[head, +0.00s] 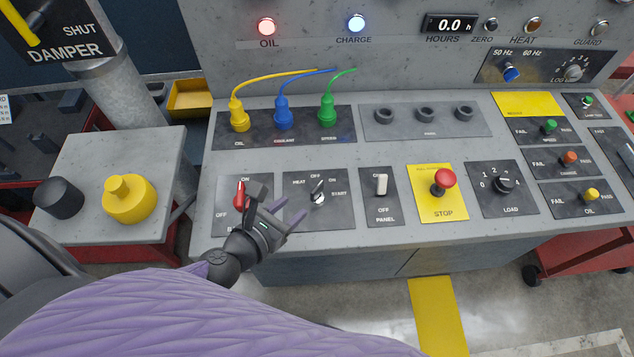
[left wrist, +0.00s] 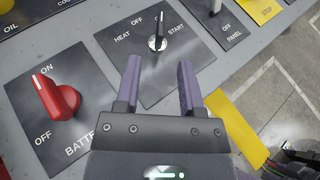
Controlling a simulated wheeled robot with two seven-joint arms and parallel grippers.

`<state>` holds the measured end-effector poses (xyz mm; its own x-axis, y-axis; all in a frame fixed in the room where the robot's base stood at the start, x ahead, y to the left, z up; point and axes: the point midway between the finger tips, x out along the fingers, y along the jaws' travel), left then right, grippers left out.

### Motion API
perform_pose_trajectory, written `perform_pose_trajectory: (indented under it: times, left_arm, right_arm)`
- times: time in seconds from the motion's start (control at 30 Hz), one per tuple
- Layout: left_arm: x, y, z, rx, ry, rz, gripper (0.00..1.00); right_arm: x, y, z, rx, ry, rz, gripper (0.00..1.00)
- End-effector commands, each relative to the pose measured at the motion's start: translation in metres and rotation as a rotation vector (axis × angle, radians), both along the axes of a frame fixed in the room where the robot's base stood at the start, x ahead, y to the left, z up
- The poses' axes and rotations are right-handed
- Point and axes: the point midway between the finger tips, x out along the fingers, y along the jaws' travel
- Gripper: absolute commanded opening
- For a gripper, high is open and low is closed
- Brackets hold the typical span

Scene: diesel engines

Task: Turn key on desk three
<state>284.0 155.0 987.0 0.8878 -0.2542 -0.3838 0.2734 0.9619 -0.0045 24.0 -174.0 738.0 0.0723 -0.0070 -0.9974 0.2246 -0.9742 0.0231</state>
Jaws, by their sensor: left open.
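The key switch (head: 318,198) sits on a dark plate marked HEAT, OFF, ON and START on the sloped grey desk (head: 340,240). Its silver key also shows in the left wrist view (left wrist: 158,43), upright in the slot, its top leaning towards the ON side. My left gripper (head: 284,210) is just left of and in front of the key. In the left wrist view its two purple-grey fingers (left wrist: 158,72) are apart, with the key beyond their tips and nothing between them. My right gripper is not in view. No desk number is readable.
A red battery knob (left wrist: 57,97) stands left of the key, turned towards ON. A white panel switch (head: 381,185) and a red stop button (head: 443,180) are to the right. Yellow, blue and green plugs (head: 283,118) with cables stand behind. A side table (head: 165,160) is at left.

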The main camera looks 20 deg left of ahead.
Motion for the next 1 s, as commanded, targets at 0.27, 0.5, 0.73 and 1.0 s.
perform_pose_trajectory:
  times: [0.27, 0.5, 0.73, 1.0]
  left_arm:
    - [0.054, -0.016, -0.023, 0.007, -0.006, -0.006, 0.5]
    - [0.082, -0.024, -0.036, 0.006, -0.004, -0.005, 0.5]
    - [0.086, -0.025, -0.037, 0.004, -0.002, -0.004, 0.5]
    - [0.086, -0.025, -0.037, 0.004, -0.002, -0.004, 0.08]
  right_arm:
    - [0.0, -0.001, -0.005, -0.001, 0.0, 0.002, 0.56]
    - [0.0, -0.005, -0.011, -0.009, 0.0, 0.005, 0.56]
    - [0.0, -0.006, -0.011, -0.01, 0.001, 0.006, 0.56]
    - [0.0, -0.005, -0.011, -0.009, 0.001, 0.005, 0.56]
